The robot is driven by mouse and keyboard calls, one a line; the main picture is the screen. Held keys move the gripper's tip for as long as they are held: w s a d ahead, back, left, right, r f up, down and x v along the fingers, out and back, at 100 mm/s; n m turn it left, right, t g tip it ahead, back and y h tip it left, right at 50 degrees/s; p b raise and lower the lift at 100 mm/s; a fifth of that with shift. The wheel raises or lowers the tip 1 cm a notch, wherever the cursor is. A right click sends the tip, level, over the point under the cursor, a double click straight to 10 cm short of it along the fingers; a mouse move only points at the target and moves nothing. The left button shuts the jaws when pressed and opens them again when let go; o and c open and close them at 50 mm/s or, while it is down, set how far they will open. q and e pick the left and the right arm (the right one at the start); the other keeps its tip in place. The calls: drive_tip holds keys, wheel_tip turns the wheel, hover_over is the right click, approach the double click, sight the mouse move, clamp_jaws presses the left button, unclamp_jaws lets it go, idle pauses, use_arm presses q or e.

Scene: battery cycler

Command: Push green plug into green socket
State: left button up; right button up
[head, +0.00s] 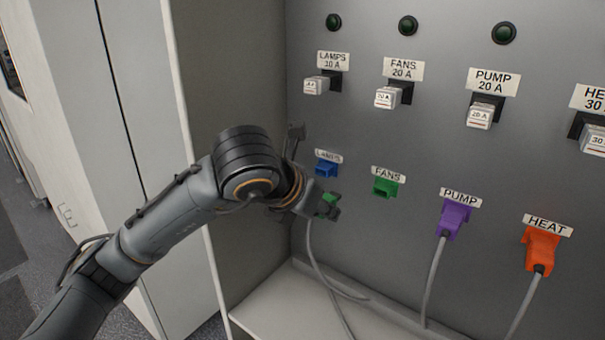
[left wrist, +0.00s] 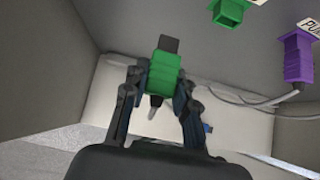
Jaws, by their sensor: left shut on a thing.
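My left gripper (head: 322,206) is shut on the green plug (head: 329,202), held in front of the grey panel, left of and a little below the green socket (head: 386,187). The green socket is under the FANS label and looks empty. In the left wrist view the green plug (left wrist: 164,76) sits between the two fingers, with a dark part at its upper end. The green socket (left wrist: 230,12) is at the top right of that view, apart from the plug. My right gripper is not in view.
A blue socket (head: 326,169) under LAMPS is close to my gripper. A purple plug (head: 453,219) and an orange plug (head: 541,247) are on the panel with grey cables. A small blue thing (left wrist: 207,127) lies below. A cabinet side wall (head: 240,120) stands left.

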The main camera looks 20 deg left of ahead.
use_arm(q)
drive_tip(key=s+d+p, duration=0.3)
drive_tip(key=s+d, duration=0.2)
drive_tip(key=w+d+p, duration=0.1)
drive_tip(key=w+d, duration=0.1)
drive_tip(key=w, duration=0.4)
drive_tip(key=shift+d+r+p, duration=0.15)
drive_tip(key=shift+r+p, duration=0.1)
drive_tip(key=shift+p, duration=0.1)
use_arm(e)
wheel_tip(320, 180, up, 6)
use_arm(q)
drive_tip(key=shift+b, duration=0.6)
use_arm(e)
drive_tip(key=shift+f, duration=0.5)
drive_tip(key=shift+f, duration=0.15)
use_arm(q)
drive_tip(key=shift+b, duration=0.55)
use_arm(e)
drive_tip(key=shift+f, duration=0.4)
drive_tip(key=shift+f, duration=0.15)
use_arm(q)
drive_tip(key=shift+b, duration=0.55)
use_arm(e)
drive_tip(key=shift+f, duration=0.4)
